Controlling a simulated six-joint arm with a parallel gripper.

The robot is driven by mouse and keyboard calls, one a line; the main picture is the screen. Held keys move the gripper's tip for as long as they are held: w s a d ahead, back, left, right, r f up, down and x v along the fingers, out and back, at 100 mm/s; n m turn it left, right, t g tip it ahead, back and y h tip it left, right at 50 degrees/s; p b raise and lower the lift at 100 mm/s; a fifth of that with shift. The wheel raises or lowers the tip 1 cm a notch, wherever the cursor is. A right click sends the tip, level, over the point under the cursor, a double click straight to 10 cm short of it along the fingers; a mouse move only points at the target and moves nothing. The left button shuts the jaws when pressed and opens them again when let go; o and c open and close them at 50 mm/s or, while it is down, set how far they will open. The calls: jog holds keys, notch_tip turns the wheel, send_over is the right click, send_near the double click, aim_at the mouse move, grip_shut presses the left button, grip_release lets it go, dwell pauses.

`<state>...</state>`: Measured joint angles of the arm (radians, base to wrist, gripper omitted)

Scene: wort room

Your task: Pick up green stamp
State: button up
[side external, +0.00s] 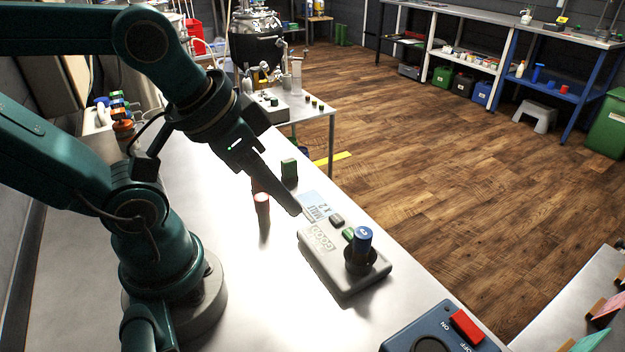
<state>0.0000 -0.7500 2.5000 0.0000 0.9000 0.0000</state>
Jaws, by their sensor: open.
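A small dark green block (289,170), which looks like the green stamp, stands upright on the steel table (225,300), near its far edge. My gripper (294,209) reaches down from the upper left, its long dark fingers seen nearly edge-on. The gap between the fingers is hard to see, but the gripper is open and I see nothing held in it. In the picture the fingertips lie below and slightly right of the green block, apart from it. How high they are above the table is unclear.
A red-and-white cylinder (262,205) stands left of the fingertips. A grey device (342,262) with a blue knob (362,240) sits close to their right. A dark blue switch box (435,333) is at the front right. The table is clear in front of the cylinder.

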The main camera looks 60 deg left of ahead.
jog(key=w+a+r+m, duration=0.3)
jog(key=w+r, duration=0.1)
jog(key=w, duration=0.2)
jog(key=n+g+y, duration=0.1)
jog(key=g, duration=0.3)
send_near(289, 159)
jog(key=w+d, duration=0.3)
jog(key=d, duration=0.1)
jog(key=shift+n+g+h, duration=0.5)
jog(key=shift+n+g, duration=0.3)
jog(key=shift+n, duration=0.1)
jog(key=a+f, duration=0.1)
jog(key=f, duration=0.1)
jog(key=s+a+f, duration=0.1)
jog(key=a+f, duration=0.2)
jog(key=f, duration=0.2)
jog(key=shift+s+a, duration=0.2)
jog(key=shift+a, duration=0.1)
jog(key=shift+s+a+f, duration=0.15)
jog(key=shift+s+f, duration=0.05)
jog(key=shift+f, duration=2.45)
grip_shut()
